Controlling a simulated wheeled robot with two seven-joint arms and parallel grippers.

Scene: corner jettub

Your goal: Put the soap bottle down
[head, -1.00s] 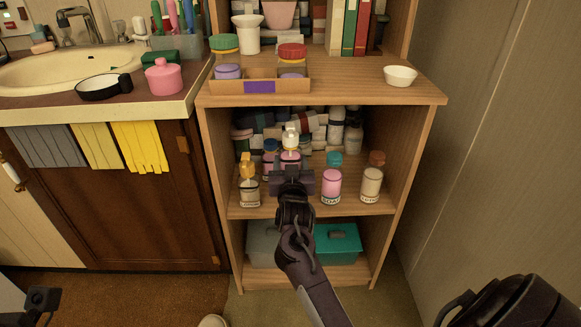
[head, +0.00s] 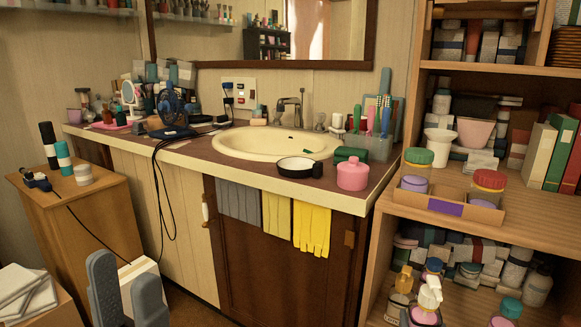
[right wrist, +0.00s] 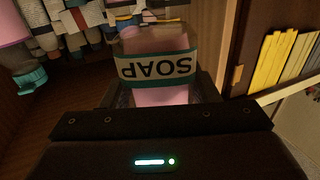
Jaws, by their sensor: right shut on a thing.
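The soap bottle (right wrist: 158,72) holds pink liquid, and its SOAP label is upside down in the right wrist view. My right gripper (right wrist: 160,92) is shut on it, a finger on each side. In the head view, a pink bottle with a white pump (head: 428,298) at the bottom right edge looks like the same one; its lower part is cut off. Whether its base touches the shelf is hidden.
The wooden shelf unit (head: 398,207) stands at the right, crowded with bottles and boxes. A yellow-capped bottle (head: 402,282) and a teal-capped bottle (head: 509,310) stand near the pump bottle. The sink counter (head: 340,197) and a small cabinet (head: 92,215) are further left.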

